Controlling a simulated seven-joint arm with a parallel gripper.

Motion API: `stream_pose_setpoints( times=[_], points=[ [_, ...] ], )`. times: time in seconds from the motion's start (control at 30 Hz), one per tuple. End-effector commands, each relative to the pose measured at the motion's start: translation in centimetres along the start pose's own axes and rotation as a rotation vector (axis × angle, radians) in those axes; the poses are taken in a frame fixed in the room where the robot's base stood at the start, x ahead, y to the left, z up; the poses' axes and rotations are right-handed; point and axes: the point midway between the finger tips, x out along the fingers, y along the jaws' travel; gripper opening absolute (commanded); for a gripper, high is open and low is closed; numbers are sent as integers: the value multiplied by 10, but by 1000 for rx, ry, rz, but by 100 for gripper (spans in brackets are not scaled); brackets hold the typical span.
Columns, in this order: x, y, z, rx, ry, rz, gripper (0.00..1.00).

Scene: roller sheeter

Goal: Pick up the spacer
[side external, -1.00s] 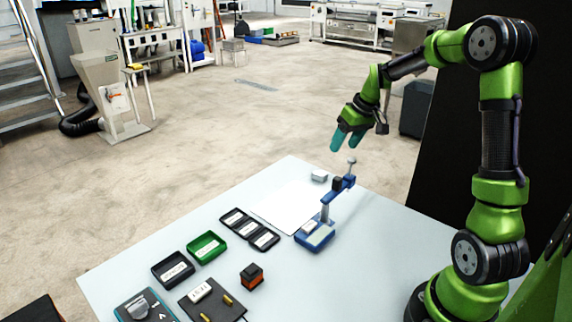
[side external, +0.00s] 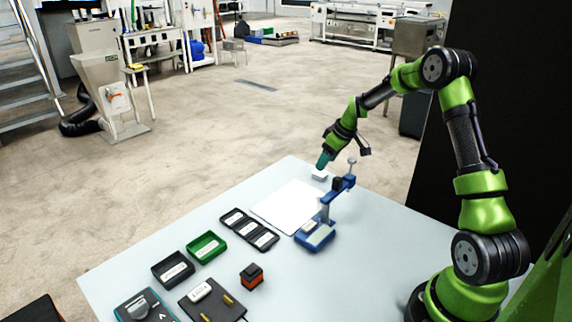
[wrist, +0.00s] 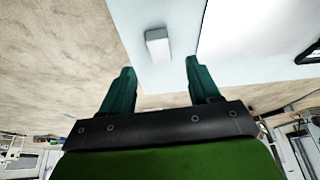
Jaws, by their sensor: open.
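A small light grey block (side external: 319,175), which looks like the spacer, lies at the back of the pale table. It also shows in the wrist view (wrist: 158,45), near the table edge. My gripper (side external: 324,160), with teal fingers, is just above this block in the side view. In the wrist view my gripper (wrist: 159,66) is open and empty, and the block appears beyond the fingertips, between their lines. I cannot tell the exact height gap.
A blue stand with an upright post (side external: 318,236) is close to the right of a white sheet (side external: 287,206). Black trays (side external: 262,241), a green tray (side external: 207,246) and an orange-black block (side external: 251,275) are nearer the front.

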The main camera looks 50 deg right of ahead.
Motion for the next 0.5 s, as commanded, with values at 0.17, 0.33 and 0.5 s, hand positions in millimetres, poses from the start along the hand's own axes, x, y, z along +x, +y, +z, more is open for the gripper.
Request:
stream_pose_setpoints(
  times=[0.17, 0.33, 0.5],
  points=[
    [12, 0, 0, 1, -1, 0, 62],
    [39, -1, 1, 1, -3, -1, 62],
    [55, 0, 0, 2, -1, 0, 62]
  ],
)
